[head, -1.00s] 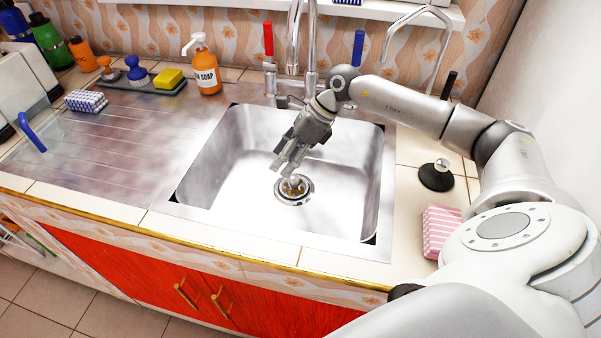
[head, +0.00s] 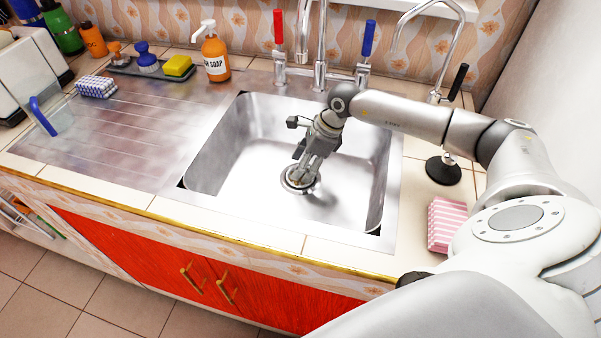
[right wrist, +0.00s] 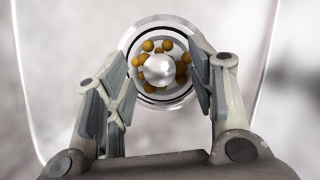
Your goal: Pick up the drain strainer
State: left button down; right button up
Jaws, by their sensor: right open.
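The drain strainer (head: 297,181) sits in the drain on the floor of the steel sink. In the right wrist view the strainer (right wrist: 160,70) is a round metal basket with a shiny central knob and several small orange-brown balls around it. My right gripper (head: 303,174) reaches down into the sink over the strainer. In the right wrist view its fingers (right wrist: 160,85) are open on either side of the knob. I cannot tell whether they touch the strainer. In the head view the gripper hides part of the strainer. My left gripper is not in view.
The sink basin (head: 228,165) has steep walls around the gripper. A tap (head: 320,45) with red and blue handles stands behind it. A soap bottle (head: 215,55) stands at the back left. A pink striped sponge (head: 446,222) lies on the right counter. The drainboard (head: 125,135) is mostly clear.

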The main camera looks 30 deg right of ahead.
jog(key=shift+w+a+f, duration=0.15)
jog(key=shift+a+f, duration=0.05)
jog(key=shift+f, duration=0.4)
jog(key=c, duration=1.1)
